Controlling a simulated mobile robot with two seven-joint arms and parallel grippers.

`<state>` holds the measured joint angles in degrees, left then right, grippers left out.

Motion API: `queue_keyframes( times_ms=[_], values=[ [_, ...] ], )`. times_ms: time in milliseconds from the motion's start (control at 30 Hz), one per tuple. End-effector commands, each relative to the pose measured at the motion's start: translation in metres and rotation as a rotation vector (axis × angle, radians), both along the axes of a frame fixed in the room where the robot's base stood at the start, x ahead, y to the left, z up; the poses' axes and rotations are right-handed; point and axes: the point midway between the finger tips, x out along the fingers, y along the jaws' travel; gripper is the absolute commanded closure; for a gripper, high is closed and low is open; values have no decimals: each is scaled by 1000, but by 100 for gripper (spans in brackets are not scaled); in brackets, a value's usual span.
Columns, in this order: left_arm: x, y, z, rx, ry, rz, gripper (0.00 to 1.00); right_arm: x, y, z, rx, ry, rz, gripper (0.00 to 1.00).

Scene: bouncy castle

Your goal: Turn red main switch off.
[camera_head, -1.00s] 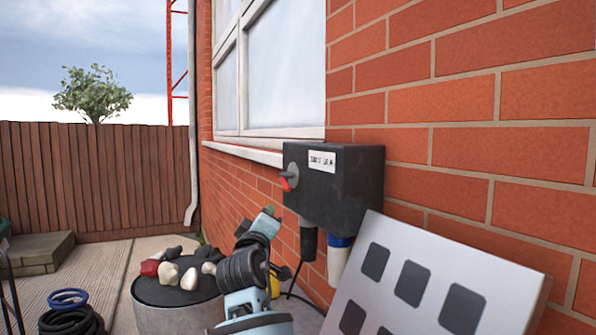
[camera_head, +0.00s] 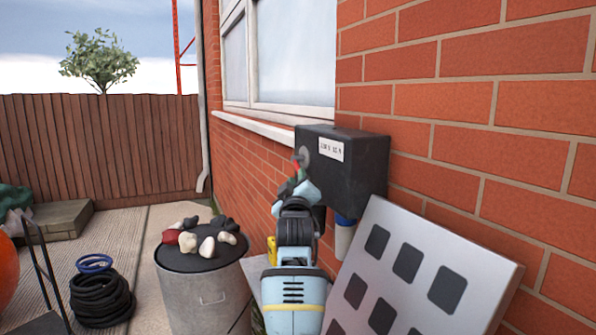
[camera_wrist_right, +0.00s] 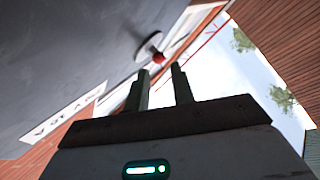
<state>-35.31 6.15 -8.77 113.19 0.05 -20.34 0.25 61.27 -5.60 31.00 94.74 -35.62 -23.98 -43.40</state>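The red main switch is a grey round knob with a red handle on the left face of a dark box (camera_head: 352,172) on the brick wall. In the head view the red handle (camera_head: 296,164) is small and partly hidden by my right gripper (camera_head: 292,180), which is just below it. In the right wrist view the grey knob (camera_wrist_right: 148,45) and red tip (camera_wrist_right: 158,58) lie just beyond the fingertips of my right gripper (camera_wrist_right: 160,76). The two fingers are apart with nothing between them. I cannot tell whether they touch the handle. My left gripper is not in view.
A white panel with dark squares (camera_head: 430,235) leans below the box at the right. A metal drum (camera_head: 205,290) with stones on top stands left of my right arm. Coiled black hose (camera_head: 100,300) lies on the paving. A window ledge (camera_head: 250,126) is left of the box.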

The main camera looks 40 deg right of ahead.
Motion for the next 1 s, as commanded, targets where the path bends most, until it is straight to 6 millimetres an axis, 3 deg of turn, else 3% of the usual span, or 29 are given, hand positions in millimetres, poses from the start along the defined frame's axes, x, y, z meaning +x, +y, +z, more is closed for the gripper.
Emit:
queue_keyframes(
  times_ms=[333,800,1000],
  values=[
    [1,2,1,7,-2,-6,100,28,-27,12,0,0,0,76],
    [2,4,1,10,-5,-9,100,34,-32,15,-1,-1,0,76],
    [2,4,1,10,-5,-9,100,34,-32,15,-1,0,1,100]
  ],
)
